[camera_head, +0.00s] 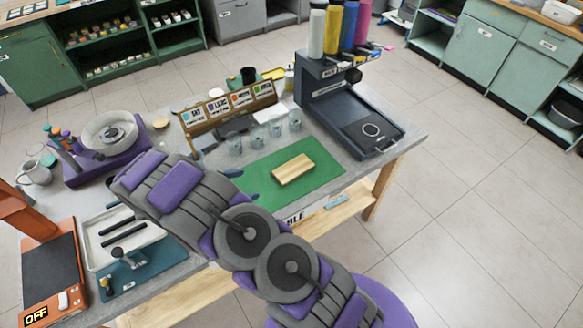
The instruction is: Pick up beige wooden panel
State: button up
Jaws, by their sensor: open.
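The beige wooden panel (294,169) is a small light block with visible grain. It lies flat and slightly slanted on a green mat (318,190) at the front of the grey worktable. My purple and grey arm crosses the lower middle of the view and hides the mat's left part. Two dark blue tips at the arm's edge look like the fingers of my gripper (241,186). They are spread apart, left of the panel, with a gap of green between them and it. The rest of the gripper is hidden behind the arm. Nothing shows between the tips.
Several clear cups (275,128) stand behind the mat, before a labelled wooden rack (228,110). A dark machine (345,110) with coloured rolls stands at right. A purple wheel device (105,140), a white tray (118,236) and an orange scale (48,270) are at left. Floor at right is clear.

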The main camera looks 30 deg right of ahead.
jog(key=shift+w+f+n+t, duration=0.2)
jog(key=shift+f+n, duration=0.05)
jog(key=shift+f, duration=0.15)
jog(key=shift+w+f+n+t, duration=0.15)
jog(key=shift+f+n+t, duration=0.1)
jog(key=shift+f, duration=0.1)
jog(key=b, duration=0.2)
send_near(283, 174)
jog(key=x, duration=0.4)
jog(key=shift+s+d+r, duration=0.1)
jog(key=shift+s+r, duration=0.1)
jog(key=x, duration=0.3)
jog(key=shift+w+d+f+b, duration=0.15)
jog(key=shift+w+f+b, duration=0.1)
jog(key=shift+f+b, duration=0.15)
jog(key=shift+w+d+f, duration=0.1)
jog(key=shift+d+f, duration=0.1)
jog(key=shift+d, duration=0.45)
jog(key=shift+c, duration=0.2)
jog(key=c, duration=0.9)
jog(key=shift+r, duration=0.1)
jog(key=shift+c, duration=0.2)
